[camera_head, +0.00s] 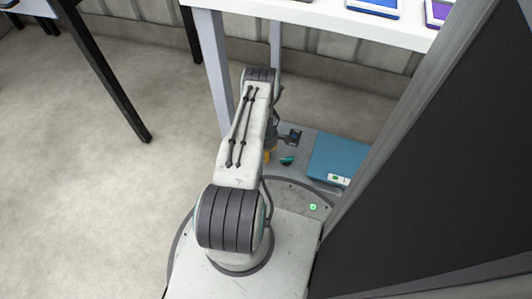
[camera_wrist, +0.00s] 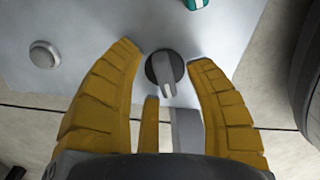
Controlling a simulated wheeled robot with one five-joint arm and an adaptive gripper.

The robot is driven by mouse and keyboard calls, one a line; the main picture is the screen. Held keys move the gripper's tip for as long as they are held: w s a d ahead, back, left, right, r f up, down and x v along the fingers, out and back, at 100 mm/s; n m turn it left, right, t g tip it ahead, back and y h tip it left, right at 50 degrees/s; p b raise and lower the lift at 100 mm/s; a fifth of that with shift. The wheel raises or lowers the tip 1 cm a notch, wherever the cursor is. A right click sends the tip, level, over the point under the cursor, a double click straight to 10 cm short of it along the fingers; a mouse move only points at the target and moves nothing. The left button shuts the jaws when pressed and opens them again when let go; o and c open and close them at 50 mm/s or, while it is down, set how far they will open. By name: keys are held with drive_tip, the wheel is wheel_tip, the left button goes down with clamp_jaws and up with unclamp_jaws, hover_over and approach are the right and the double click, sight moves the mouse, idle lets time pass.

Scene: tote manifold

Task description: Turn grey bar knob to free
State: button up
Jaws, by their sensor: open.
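The grey bar knob (camera_wrist: 163,72) sits on a dark round base on a pale grey panel (camera_wrist: 90,25) in the wrist view. Its bar runs nearly up and down in the picture, with its lower end tilted slightly right. My gripper (camera_wrist: 164,58) is open, with one yellow fingertip on each side of the knob and visible gaps between. Nothing is held. In the head view my arm reaches down beside the white table, and only a bit of my yellow gripper (camera_head: 267,156) shows; the knob cannot be made out there.
A silver round button (camera_wrist: 44,54) is left of the knob, and a teal part (camera_wrist: 196,3) is above it. In the head view a blue box (camera_head: 338,160) lies right of my gripper. A white table (camera_head: 300,12) and a dark panel (camera_head: 430,170) flank the arm.

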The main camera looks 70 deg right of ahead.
idle(0.3)
clamp_jaws()
idle(0.3)
